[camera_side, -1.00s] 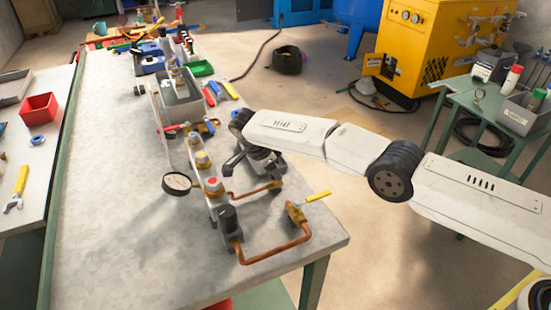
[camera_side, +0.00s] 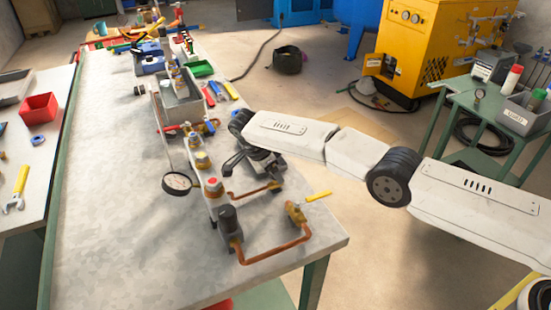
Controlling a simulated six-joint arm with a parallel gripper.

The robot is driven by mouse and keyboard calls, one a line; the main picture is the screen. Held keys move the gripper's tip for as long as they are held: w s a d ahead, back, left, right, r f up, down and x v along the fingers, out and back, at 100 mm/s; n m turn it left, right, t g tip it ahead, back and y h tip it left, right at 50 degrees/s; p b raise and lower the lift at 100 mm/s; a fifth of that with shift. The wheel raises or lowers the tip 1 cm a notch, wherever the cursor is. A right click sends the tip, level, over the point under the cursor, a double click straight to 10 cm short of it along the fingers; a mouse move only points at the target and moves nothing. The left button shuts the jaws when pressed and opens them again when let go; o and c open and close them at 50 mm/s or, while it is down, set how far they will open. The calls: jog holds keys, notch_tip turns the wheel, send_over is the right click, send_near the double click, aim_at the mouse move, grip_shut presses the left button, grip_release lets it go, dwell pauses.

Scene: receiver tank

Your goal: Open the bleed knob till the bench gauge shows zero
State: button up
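A manifold stands on the grey bench with a row of capped fittings; one has a red top (camera_side: 212,184) and one a yellow top (camera_side: 202,161). A black knob (camera_side: 228,216) stands at its near end. I cannot tell for certain which one is the bleed knob. A round gauge (camera_side: 177,184) sits to the left of the manifold; its reading is too small to make out. My gripper (camera_side: 229,165) is just right of the manifold, low over the bench, with a dark finger toward the fittings. Its opening and any contact are unclear.
A copper pipe (camera_side: 275,252) loops from the black knob's block to a yellow-handled valve (camera_side: 296,211) near the bench's right edge. A grey bin (camera_side: 181,108) and several tools lie farther back. The bench (camera_side: 110,220) left of the gauge is clear.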

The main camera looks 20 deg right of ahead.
jog(key=shift+r, duration=0.15)
jog(key=shift+r, duration=1.3)
jog(key=shift+s+r, duration=0.15)
jog(key=shift+r, duration=0.15)
jog(key=s+d+r, duration=0.4)
jog(key=s+r, duration=0.5)
jog(key=s, duration=0.4)
jog(key=shift+r, duration=0.25)
jog(key=shift+s, duration=0.1)
dwell(0.4)
